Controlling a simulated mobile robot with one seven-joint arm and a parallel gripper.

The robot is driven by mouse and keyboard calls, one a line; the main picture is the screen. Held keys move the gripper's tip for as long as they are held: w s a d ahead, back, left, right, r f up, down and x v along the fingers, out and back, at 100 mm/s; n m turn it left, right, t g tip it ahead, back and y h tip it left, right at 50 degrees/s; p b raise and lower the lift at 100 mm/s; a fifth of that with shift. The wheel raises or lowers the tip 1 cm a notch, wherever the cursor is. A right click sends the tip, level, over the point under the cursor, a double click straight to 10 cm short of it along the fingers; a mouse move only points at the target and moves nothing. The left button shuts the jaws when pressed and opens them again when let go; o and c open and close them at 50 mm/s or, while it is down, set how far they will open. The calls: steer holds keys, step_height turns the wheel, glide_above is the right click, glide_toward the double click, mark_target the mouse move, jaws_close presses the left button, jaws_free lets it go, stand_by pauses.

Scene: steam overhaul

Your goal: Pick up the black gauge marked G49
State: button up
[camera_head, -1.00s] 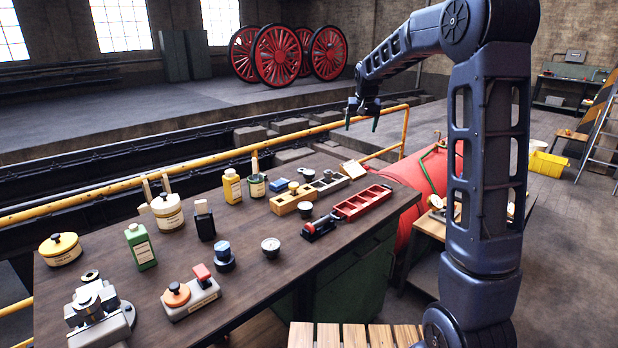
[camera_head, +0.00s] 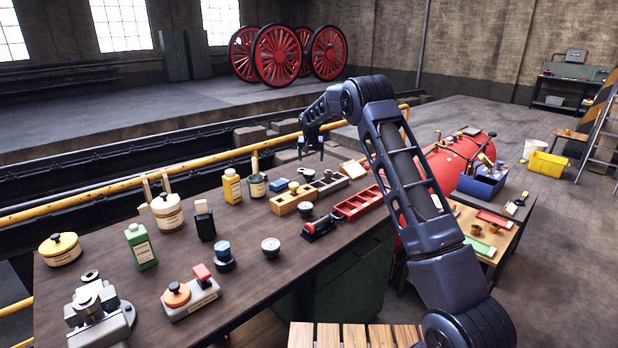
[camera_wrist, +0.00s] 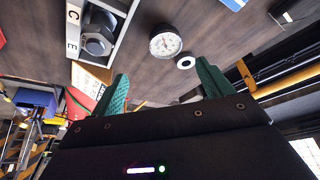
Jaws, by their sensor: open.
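My gripper (camera_head: 311,153) hangs open and empty above the back part of the workbench. Its two green fingers are spread in the wrist view (camera_wrist: 164,85). A round gauge with a white dial (camera_wrist: 166,42) lies on the bench beyond the fingers in the wrist view, apart from them. Its marking is too small to read. In the head view, a gauge with a pale dial (camera_head: 270,245) stands near the bench's front edge, and a small dark round piece (camera_head: 305,209) stands behind it. I cannot tell which is marked G49.
A grey tray lettered C and E (camera_wrist: 90,45) lies beside the gauge, with a bolt in it. A white ring (camera_wrist: 186,62) is close by. Bottles, a wooden block (camera_head: 284,208) and a red tray (camera_head: 358,203) stand on the bench. A yellow rail (camera_head: 130,183) runs behind it.

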mark_target(309, 172)
steer(key=x, duration=0.8)
steer(key=a+x, duration=0.1)
steer(key=x, duration=0.3)
steer(key=shift+f, duration=0.2)
steer(key=shift+r, duration=0.1)
steer(key=c, duration=1.2)
